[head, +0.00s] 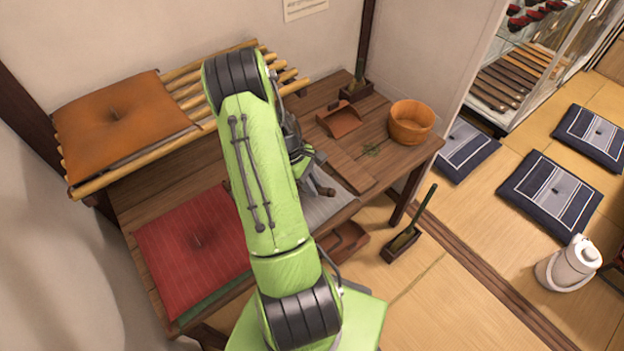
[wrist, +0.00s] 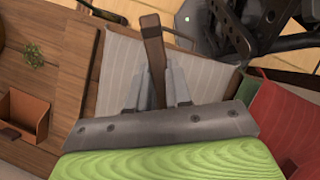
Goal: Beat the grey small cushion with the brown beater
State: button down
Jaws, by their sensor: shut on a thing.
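The grey small cushion (head: 318,207) lies on the wooden table, mostly behind my arm in the head view. In the wrist view the pale striped cushion (wrist: 118,75) spreads beneath my gripper. My gripper (wrist: 157,85) is shut on the brown beater (wrist: 151,38), whose dark brown strip shows between the fingers and reaches over the cushion's edge. The rest of the beater is hidden by the gripper. I cannot tell whether the beater touches the cushion.
A red cushion (head: 192,246) lies left of the grey one. An orange cushion (head: 116,118) rests on a bamboo rack. A brush in a holder (head: 402,244) stands on the floor.

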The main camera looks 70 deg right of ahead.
notch_tip(320, 180, down, 4)
jog(key=shift+b, duration=0.85)
notch_tip(320, 180, up, 11)
jog(key=p, duration=0.9)
jog(key=shift+r, duration=0.1)
jog(key=shift+f, duration=0.3)
jog(key=shift+d, duration=0.1)
